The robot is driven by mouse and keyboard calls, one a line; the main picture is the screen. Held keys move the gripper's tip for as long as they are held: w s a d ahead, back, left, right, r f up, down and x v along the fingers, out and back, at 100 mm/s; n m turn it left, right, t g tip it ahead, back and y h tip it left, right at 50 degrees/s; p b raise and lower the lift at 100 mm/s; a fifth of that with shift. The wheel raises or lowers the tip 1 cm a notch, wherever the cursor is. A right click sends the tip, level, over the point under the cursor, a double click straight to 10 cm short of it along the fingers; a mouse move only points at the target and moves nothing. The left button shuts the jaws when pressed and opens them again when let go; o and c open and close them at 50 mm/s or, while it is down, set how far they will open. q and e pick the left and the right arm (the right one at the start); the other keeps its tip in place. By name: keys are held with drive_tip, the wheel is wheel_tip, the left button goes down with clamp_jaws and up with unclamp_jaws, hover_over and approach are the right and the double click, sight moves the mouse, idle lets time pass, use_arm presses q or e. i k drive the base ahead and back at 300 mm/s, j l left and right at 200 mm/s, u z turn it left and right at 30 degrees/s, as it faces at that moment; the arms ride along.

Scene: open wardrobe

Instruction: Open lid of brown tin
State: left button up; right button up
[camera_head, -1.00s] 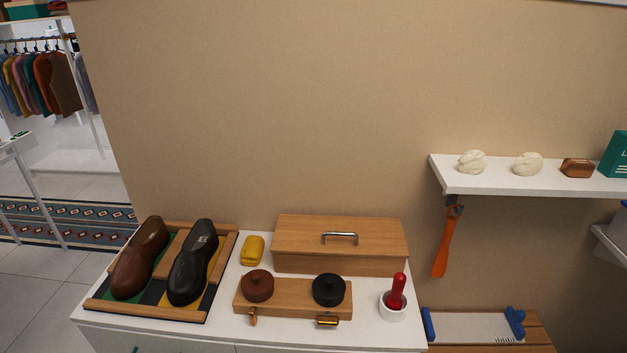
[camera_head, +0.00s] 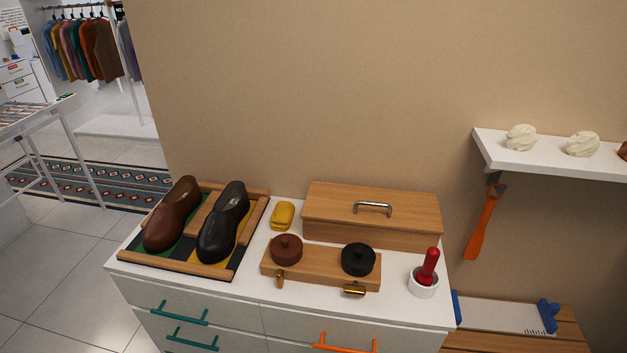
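The brown tin (camera_head: 286,248) is a round, reddish-brown tin with a knob on its lid. It sits in the left part of a wooden holder (camera_head: 318,270) on top of a white cabinet, and its lid looks closed. A black tin (camera_head: 358,259) of the same shape sits in the right part of the holder. Neither of my grippers shows in the head view.
A brown shoe (camera_head: 171,218) and a black shoe (camera_head: 222,224) stand in a tray at left. A yellow object (camera_head: 282,216), a wooden box (camera_head: 371,215) and a red-handled tool (camera_head: 429,268) in a white cup surround the holder. Teal (camera_head: 179,314) and orange drawer handles stick out in front.

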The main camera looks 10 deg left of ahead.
sight(283, 246)
drive_tip(key=j+z, duration=0.35)
drive_tip(key=j, duration=0.45)
drive_tip(key=j+z, duration=0.3)
drive_tip(key=j, duration=0.5)
